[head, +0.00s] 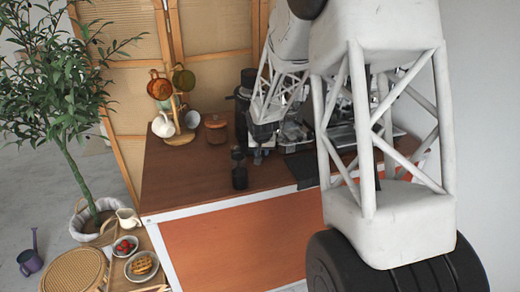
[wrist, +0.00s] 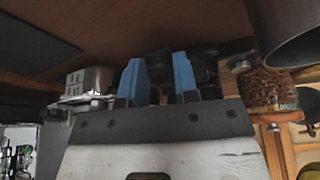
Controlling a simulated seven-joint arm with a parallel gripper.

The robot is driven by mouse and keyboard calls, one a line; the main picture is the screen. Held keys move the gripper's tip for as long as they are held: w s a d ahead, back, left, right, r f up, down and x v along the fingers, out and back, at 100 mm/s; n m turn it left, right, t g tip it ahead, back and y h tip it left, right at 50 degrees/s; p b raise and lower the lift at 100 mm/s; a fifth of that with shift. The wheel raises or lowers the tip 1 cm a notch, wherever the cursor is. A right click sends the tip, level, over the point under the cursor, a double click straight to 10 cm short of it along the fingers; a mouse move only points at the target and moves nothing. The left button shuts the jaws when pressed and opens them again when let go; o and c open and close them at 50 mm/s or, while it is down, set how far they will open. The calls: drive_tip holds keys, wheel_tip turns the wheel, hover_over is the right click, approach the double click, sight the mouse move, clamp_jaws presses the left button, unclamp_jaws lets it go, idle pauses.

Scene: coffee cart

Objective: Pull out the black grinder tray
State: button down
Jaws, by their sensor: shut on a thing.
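My gripper (head: 258,155) is low over the brown cart top, in front of the black grinder (head: 244,92). In the wrist view its two blue fingers (wrist: 159,80) stand on either side of a dark piece, which looks like the black grinder tray (wrist: 158,64). The fingers are shut on it. The tray is dark and partly hidden by the fingers, so its outline is unclear. In the head view my arm and gripper cover the tray and the lower part of the grinder.
A small black container (head: 240,177) stands near the front edge, left of my gripper. Metal machine parts (head: 294,133) and a black mat (head: 302,168) lie to the right. The front-left top is clear.

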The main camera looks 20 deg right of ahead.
drive_tip(key=shift+s+d, duration=0.2)
drive_tip(key=shift+s, duration=2.7)
drive_tip(key=c, duration=0.9)
unclamp_jaws()
drive_tip(key=shift+a, duration=0.1)
drive_tip(key=shift+r, duration=0.1)
drive_tip(key=v, duration=0.7)
drive_tip(key=shift+r, duration=0.3)
drive_tip(key=shift+s, duration=0.15)
